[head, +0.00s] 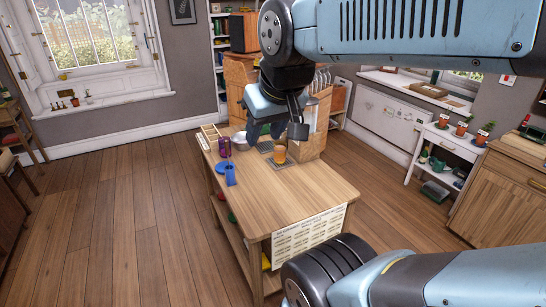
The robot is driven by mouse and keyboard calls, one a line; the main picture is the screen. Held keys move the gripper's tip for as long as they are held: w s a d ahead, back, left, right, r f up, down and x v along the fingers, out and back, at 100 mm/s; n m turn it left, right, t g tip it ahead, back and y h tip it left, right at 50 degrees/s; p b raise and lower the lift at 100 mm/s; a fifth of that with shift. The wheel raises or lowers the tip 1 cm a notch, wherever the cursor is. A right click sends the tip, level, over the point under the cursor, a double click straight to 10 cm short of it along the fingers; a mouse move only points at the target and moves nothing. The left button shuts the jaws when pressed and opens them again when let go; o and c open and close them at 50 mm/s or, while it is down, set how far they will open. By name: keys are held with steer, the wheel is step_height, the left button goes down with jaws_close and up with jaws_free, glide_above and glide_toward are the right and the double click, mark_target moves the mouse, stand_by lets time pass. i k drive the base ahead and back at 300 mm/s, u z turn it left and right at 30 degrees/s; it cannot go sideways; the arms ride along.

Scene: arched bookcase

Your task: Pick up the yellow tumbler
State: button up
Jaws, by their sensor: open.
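A small amber-yellow tumbler (280,154) stands upright on a dark mat (287,165) near the far end of the wooden table (285,200). My gripper (277,131) hangs just above the tumbler in the picture, pointing down with its jaws apart and nothing between them. Whether the fingers reach the tumbler's height cannot be told from this view. The tumbler's body shows below the gripper.
A blue object (230,174), a purple cup (224,146) and a pale bowl (241,141) stand left of the tumbler. A wooden rack (309,140) stands close on its right. The table's near half is clear. A printed sheet (307,237) hangs at its front edge.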

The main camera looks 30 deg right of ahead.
mark_target(280, 153)
steer(key=u, duration=1.6)
steer(key=k, duration=1.15)
steer(key=z, duration=1.65)
steer(key=i, duration=1)
steer(key=z, duration=0.05)
